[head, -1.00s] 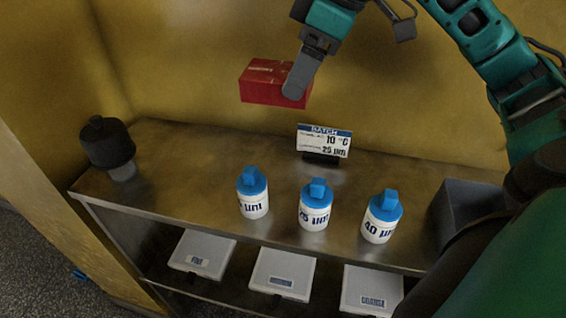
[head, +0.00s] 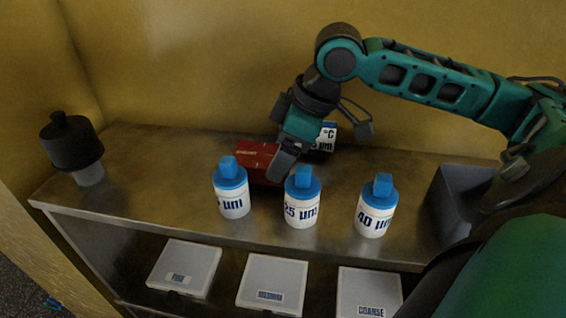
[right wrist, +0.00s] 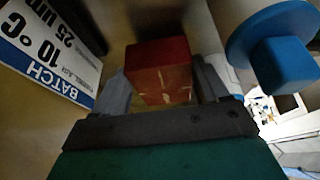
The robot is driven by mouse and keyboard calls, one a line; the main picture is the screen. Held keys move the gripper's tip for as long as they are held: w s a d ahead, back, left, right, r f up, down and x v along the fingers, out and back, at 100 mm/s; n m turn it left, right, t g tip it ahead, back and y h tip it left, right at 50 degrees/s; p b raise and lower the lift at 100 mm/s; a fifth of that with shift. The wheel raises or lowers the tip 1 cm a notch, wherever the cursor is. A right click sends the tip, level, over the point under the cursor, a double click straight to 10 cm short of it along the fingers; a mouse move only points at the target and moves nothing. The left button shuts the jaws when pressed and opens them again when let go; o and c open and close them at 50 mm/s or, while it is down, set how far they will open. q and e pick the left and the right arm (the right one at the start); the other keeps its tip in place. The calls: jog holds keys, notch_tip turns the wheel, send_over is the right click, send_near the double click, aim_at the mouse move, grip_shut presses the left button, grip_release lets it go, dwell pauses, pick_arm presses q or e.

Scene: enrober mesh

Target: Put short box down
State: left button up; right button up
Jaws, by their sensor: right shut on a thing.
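The short box is red (head: 256,157) and shows in the head view low over the metal shelf top, behind the white bottles with blue caps. My right gripper (head: 283,165) is shut on its right part. In the right wrist view the red box (right wrist: 160,72) sits between both fingers of the right gripper (right wrist: 160,88). The box's underside is hidden, so I cannot tell whether it touches the shelf top (head: 150,160). My left gripper is not in view.
Three bottles marked in µm, left (head: 231,190), middle (head: 301,198) and right (head: 375,208), stand in front. A batch sign (head: 327,137) is behind my gripper. A black-topped jar (head: 72,145) stands far left, a grey bin (head: 455,205) right. Lidded boxes (head: 185,268) lie below.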

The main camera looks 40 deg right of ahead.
jog(key=shift+f, duration=0.85)
jog(key=o, duration=1.1)
